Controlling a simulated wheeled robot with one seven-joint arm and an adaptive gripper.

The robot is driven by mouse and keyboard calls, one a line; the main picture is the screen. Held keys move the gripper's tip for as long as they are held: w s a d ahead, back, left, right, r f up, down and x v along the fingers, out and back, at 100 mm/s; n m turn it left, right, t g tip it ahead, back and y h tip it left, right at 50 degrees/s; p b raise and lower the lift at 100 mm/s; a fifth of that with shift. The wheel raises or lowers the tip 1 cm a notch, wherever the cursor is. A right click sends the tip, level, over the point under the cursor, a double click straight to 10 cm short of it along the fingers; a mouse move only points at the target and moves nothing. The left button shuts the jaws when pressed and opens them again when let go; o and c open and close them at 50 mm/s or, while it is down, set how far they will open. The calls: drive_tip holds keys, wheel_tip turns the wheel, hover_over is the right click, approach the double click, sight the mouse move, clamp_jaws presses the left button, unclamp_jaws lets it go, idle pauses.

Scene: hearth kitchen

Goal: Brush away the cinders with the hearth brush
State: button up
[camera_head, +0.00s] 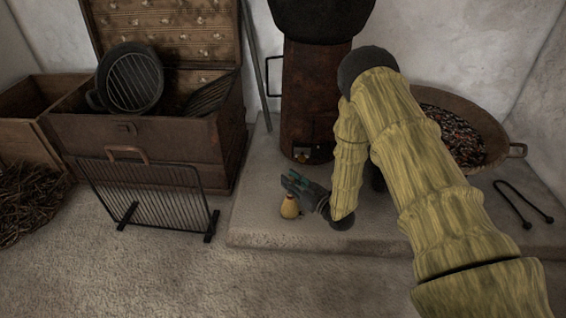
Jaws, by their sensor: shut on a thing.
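My gripper (294,184), dark with teal parts, is low over the pale hearth slab (255,222), in front of the rusty stove. It is shut on a small tan, bulb-shaped thing (289,208), which appears to be the hearth brush. The brush hangs or stands just below the fingers, its wide end down, at or near the slab. I cannot tell whether it touches the slab. No loose cinders can be made out clearly on the slab; my yellow arm hides part of it.
The stove (305,100) stands behind my gripper. A wide pan of dark and reddish bits (511,150) sits right, near black tongs (523,205). A black fire screen (145,195) and an open chest (150,150) stand left. The front floor is clear.

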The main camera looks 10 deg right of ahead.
wheel_tip(320, 180, up, 8)
drive_tip(key=a+p, duration=0.2)
drive_tip(key=p, duration=0.4)
drive_tip(key=shift+w+a+f, duration=0.15)
drive_tip(key=shift+w+a, duration=0.1)
drive_tip(key=shift+w, duration=0.1)
